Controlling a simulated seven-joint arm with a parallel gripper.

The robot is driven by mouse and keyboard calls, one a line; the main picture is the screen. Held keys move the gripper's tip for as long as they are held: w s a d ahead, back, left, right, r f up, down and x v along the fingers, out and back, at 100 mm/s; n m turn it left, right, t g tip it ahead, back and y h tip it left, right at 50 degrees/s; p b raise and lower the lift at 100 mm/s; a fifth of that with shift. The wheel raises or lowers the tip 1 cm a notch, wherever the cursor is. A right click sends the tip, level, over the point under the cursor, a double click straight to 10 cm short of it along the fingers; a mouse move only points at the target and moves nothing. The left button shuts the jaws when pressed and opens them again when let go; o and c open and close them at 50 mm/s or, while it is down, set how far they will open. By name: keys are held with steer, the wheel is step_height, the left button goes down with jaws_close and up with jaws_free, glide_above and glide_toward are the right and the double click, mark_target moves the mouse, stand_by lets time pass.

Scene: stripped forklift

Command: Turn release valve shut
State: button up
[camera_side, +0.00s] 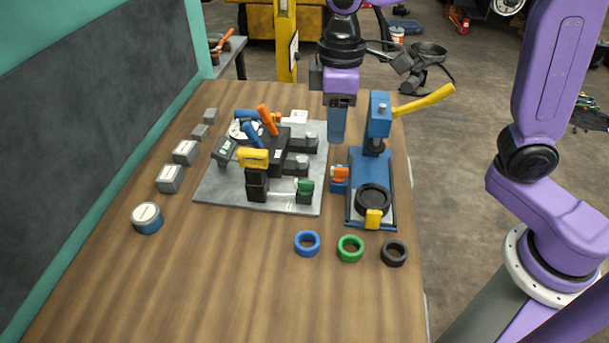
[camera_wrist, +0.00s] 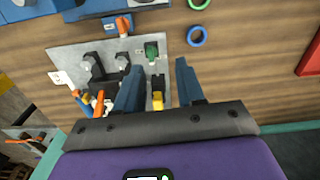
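The release valve is most likely the small orange knob (camera_side: 341,173) on a blue block at the left side of the blue press (camera_side: 371,160). The orange knob also shows at the top of the wrist view (camera_wrist: 123,25), turned at an angle. My gripper (camera_side: 337,140) hangs pointing down above the bench, behind the knob in the side view, and looks clear of it. In the wrist view my gripper (camera_wrist: 158,64) has its two blue fingers wide apart with nothing held between them. The knob lies beyond the fingertips. The side view shows the fingers overlapped.
A grey plate (camera_side: 220,190) left of the press carries levers, black fittings and a green knob (camera_side: 305,187). The press has a yellow-handled lever (camera_side: 425,101). Blue (camera_side: 307,243), green (camera_side: 350,248) and black rings (camera_side: 394,253) lie in front. The bench's front left is clear.

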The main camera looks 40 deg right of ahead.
glide_above(304, 181)
steer(key=s, duration=0.1)
steer(key=w+m, duration=0.1)
step_height(304, 181, down, 17)
steer(key=shift+r, duration=0.2)
stand_by(0.4)
jaws_close()
